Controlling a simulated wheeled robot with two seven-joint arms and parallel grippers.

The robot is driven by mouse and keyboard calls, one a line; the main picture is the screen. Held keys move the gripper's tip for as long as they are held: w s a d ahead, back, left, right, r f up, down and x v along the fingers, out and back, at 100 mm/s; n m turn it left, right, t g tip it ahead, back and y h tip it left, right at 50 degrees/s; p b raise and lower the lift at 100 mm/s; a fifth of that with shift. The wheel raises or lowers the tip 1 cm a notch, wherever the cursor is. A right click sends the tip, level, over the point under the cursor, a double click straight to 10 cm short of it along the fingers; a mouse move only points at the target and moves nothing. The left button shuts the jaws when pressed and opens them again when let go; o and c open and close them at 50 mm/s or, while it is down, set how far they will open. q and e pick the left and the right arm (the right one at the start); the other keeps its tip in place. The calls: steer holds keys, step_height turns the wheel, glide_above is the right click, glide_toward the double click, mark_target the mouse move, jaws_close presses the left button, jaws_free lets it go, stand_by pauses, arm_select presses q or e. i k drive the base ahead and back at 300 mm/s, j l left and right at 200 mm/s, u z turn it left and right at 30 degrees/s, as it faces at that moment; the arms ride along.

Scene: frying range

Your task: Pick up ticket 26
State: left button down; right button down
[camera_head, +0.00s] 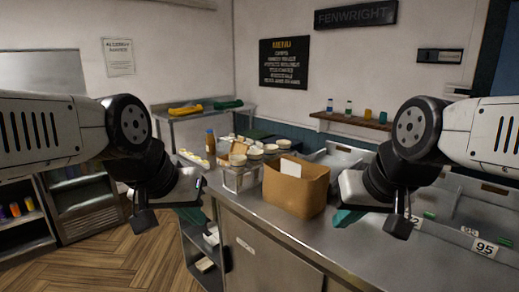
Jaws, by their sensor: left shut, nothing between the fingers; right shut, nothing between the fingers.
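I cannot make out a ticket reading 26. White number cards stand on the steel counter at the right; the nearest card (485,247) reads 95. Another small card (470,231) behind it is too small to read surely. A card (416,222) beside my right wrist is partly hidden, and its full number cannot be read. My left gripper (192,216) is shut and empty, left of the counter's corner. My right gripper (347,217) is shut and empty above the counter, just right of the paper bag, apart from the cards.
A brown paper bag (297,190) with a white paper stands on the counter (300,232) between my grippers. Left of it are a wire rack (240,178), several bowls and a bottle (210,142). Steel bins (460,205) lie behind the cards. The counter's front is clear.

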mark_target(258, 145)
steer(key=u, duration=0.1)
steer(key=i+j, duration=0.7)
steer(key=i+j+u, duration=0.1)
steer(key=i+j, duration=1.2)
steer(key=i, duration=0.2)
steer(key=k+u, duration=0.05)
